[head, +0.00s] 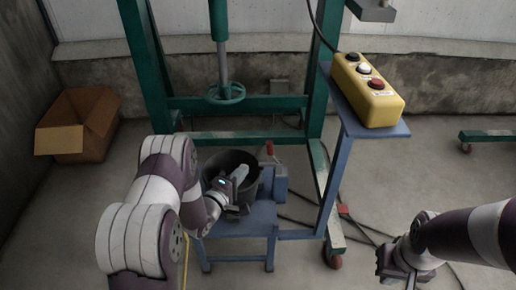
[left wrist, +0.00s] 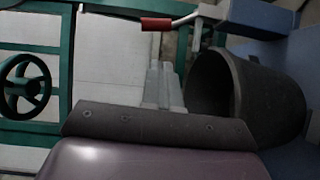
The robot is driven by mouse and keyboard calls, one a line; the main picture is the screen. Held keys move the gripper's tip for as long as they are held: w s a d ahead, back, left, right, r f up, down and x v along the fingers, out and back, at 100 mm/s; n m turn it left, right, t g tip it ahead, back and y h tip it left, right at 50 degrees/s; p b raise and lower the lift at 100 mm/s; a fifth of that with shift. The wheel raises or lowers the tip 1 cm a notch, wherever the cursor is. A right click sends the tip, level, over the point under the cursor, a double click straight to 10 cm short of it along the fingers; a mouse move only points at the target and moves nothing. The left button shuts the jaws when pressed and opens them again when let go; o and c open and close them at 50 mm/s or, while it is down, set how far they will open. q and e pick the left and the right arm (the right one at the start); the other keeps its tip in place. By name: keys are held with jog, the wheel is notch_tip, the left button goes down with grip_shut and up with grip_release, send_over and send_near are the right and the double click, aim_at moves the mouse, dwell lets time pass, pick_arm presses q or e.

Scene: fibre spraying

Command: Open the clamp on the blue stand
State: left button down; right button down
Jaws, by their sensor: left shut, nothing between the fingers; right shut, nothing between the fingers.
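The blue stand (head: 237,224) is low and stands at the middle of the head view. A clamp with a red handle (head: 270,148) sits at its far right, beside a black bucket (head: 213,168). In the left wrist view the red handle (left wrist: 157,24) lies sideways on a bent metal rod, above the fingertips. My left gripper (head: 240,174) is shut and empty over the bucket's right part in the head view; in the left wrist view its fingers (left wrist: 160,82) are apart from the handle. My right gripper (head: 390,276) is shut and empty at the lower right, away from the stand.
A yellow control box (head: 367,92) with buttons sits on a blue post to the right. A green frame (head: 155,75) with a handwheel (head: 225,94) stands behind the stand. A cardboard box (head: 80,125) is at the left. Cables (head: 355,222) lie on the floor between stand and right arm.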

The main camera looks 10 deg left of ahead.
aim_at(270, 154)
pick_arm(q)
jog(key=shift+s+r+n+t+h, duration=0.25)
jog(key=shift+s+n+t+h, duration=0.25)
jog(key=shift+n, duration=0.1)
jog(key=shift+w, duration=0.15)
jog(key=b+x, duration=0.3)
jog(key=x, duration=0.6)
jog(key=shift+w, duration=0.45)
jog(key=shift+d+r, duration=0.15)
